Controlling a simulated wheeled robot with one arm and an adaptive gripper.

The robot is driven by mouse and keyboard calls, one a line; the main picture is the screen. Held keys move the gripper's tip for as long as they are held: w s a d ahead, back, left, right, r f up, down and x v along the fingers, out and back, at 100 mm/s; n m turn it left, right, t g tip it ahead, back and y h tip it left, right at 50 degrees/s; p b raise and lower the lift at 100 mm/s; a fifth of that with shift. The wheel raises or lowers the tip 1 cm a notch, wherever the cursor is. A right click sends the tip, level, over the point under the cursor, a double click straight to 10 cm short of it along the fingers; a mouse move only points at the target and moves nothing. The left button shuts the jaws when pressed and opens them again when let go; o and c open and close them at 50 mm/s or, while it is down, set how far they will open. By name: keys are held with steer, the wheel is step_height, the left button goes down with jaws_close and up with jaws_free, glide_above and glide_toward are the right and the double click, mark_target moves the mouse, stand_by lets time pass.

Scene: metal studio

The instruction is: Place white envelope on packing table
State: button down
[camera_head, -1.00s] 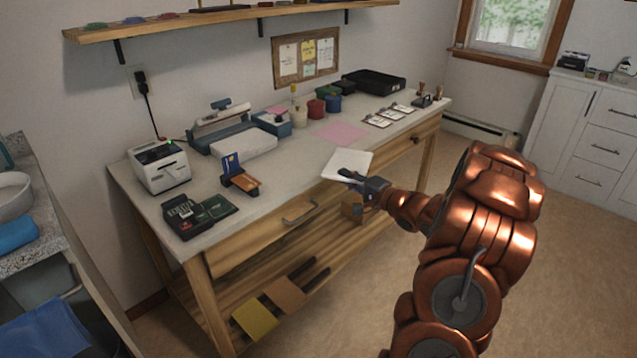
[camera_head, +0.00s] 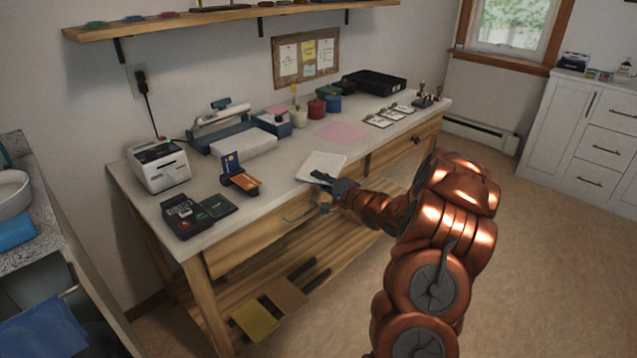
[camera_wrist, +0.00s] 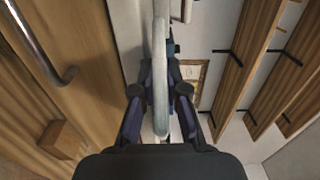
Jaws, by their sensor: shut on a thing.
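My gripper (camera_head: 328,180) is shut on the white envelope (camera_head: 322,165) at the front edge of the packing table (camera_head: 285,180). The envelope looks roughly flat in the head view, its far part overlapping the tabletop in the picture; I cannot tell whether it touches. In the wrist view the envelope (camera_wrist: 161,60) appears as a narrow pale strip between the fingers of my gripper (camera_wrist: 160,92).
A card terminal (camera_head: 187,214), a card stand (camera_head: 239,178) and a label printer (camera_head: 159,166) stand left on the tabletop. A pink sheet (camera_head: 341,132) and clipboards (camera_head: 378,121) lie right. Bare tabletop lies around the envelope. A drawer handle (camera_head: 300,215) is below the front edge.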

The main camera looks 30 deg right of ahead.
steer(key=shift+f, duration=0.3)
steer(key=shift+f, duration=0.1)
steer(key=c, duration=1.2)
jaws_free()
